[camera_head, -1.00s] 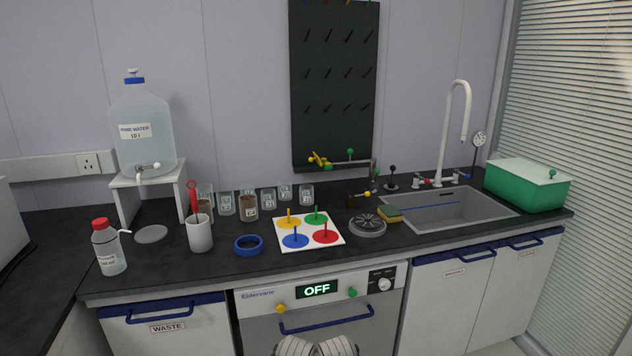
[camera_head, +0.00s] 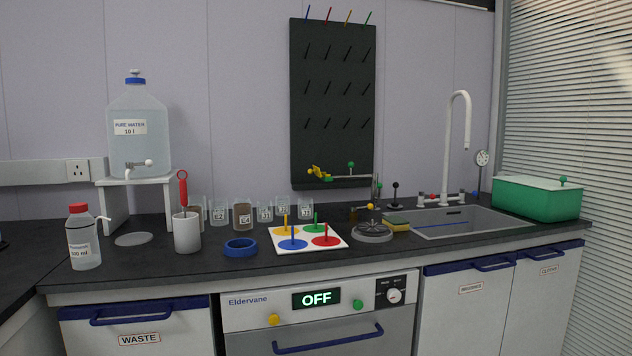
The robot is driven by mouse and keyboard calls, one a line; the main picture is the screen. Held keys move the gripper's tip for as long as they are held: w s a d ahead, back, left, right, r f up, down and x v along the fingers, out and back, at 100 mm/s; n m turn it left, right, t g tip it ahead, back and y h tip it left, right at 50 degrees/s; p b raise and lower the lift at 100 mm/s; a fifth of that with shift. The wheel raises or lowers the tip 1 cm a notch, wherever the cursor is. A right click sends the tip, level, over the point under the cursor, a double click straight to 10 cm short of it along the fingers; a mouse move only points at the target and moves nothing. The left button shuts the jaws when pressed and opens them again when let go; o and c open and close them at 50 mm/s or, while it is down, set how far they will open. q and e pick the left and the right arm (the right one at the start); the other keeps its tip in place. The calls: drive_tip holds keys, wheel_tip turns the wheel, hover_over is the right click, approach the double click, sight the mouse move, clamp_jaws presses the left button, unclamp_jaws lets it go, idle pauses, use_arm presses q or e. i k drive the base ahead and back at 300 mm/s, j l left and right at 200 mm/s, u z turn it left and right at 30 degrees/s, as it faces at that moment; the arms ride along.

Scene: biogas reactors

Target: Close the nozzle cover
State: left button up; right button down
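I cannot tell for sure which part is the nozzle cover. A grey round slotted fitting (camera_head: 372,232) lies on the counter just left of the sink, with a small yellow knob (camera_head: 370,207) showing above it. Behind it, a metal arm (camera_head: 350,177) with a yellow end (camera_head: 319,173) and a green ball (camera_head: 351,165) sticks out to the left from a short post. Whether any cover is open or closed is too small to tell. Neither of my grippers is in view.
A white board (camera_head: 338,238) with coloured discs and pegs, a blue ring (camera_head: 240,247) and several beakers stand left of the fitting. A yellow-green sponge (camera_head: 396,222), the sink (camera_head: 470,222) and a green box (camera_head: 535,200) are to its right. The dishwasher front (camera_head: 250,318) is below.

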sight(316, 169)
drive_tip(key=i+j, duration=0.65)
drive_tip(key=i, duration=0.15)
drive_tip(key=i+j+z, duration=0.1)
drive_tip(key=z, duration=0.5)
